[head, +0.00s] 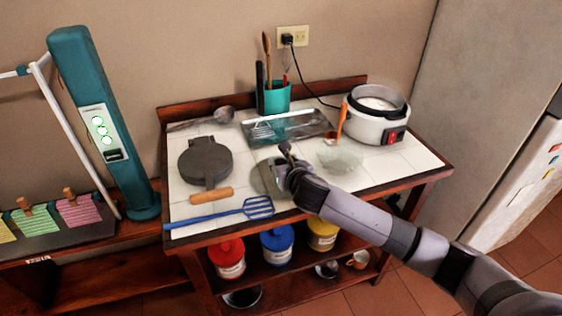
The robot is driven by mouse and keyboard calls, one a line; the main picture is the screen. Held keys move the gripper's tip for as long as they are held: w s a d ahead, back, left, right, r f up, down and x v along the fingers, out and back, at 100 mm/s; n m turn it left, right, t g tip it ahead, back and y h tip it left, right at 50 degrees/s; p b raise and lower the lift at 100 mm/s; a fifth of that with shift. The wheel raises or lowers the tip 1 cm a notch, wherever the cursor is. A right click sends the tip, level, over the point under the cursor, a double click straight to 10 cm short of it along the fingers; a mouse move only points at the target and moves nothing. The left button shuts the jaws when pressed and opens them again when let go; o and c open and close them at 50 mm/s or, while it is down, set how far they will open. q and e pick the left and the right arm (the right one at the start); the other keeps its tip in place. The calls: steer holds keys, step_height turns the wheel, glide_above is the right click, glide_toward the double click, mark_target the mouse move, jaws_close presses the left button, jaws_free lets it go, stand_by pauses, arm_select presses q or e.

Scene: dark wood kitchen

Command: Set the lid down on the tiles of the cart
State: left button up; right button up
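A round, grey-green, see-through disc that looks like the lid (262,179) is over the front middle of the white tiles (402,160) of the cart. My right gripper (287,156) is at its right side and hides part of it. One finger points up. I cannot tell whether the fingers are closed on the lid, or whether the lid touches the tiles. A white cooker (379,128) with an open top stands at the back right. My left gripper is not in view.
A round dark press (205,158) and a blue spatula (222,214) lie left of the lid. A metal tray (318,127) and a teal utensil cup (276,98) are behind. A clear glass piece (340,159) lies right of my gripper. Free tiles show at the right front.

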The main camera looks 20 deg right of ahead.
steer(key=o, duration=0.4)
steer(key=shift+o, duration=0.2)
steer(key=shift+r, duration=0.1)
steer(key=v, duration=1.2)
